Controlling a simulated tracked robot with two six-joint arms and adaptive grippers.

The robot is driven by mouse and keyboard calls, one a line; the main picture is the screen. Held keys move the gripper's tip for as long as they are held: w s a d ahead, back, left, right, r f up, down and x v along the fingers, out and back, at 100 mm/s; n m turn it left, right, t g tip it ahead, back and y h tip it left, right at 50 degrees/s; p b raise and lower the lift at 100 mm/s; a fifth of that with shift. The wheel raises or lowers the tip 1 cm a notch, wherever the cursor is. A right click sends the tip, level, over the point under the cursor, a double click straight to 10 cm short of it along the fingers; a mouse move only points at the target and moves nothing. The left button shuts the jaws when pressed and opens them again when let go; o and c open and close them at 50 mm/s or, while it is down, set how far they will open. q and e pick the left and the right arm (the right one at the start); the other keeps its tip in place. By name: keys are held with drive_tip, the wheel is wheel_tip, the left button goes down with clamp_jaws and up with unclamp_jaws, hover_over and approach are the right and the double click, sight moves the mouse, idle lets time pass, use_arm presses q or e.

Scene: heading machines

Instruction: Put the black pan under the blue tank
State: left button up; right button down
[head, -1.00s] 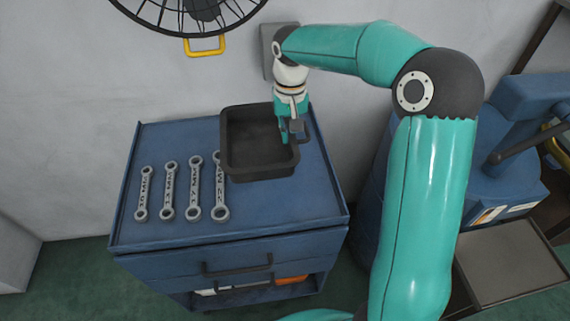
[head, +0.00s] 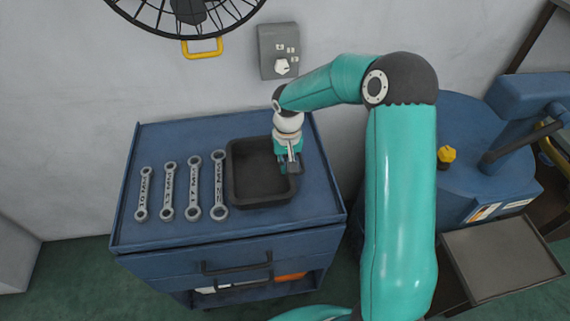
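The black pan (head: 258,188) is a square, deep, empty pan over the top of the blue tool cart, right of the wrenches. It looks level; whether it touches the cart top is hard to tell. My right gripper (head: 291,166) is at the pan's right side, shut on its edge or handle, and hides that part. The blue tank (head: 463,150) is the rounded blue body at the right with a yellow knob on it. My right arm hides its left part. My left gripper is not in view.
The blue cart (head: 180,232) carries several wrenches (head: 193,187) in a row, left of the pan. A grey flat tray (head: 502,262) is in front of the tank, low down. A wall switch box (head: 279,50) and a fan (head: 188,12) are at the back.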

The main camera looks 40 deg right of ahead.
drive_tip(key=shift+f, duration=0.1)
drive_tip(key=c, duration=1.3)
unclamp_jaws()
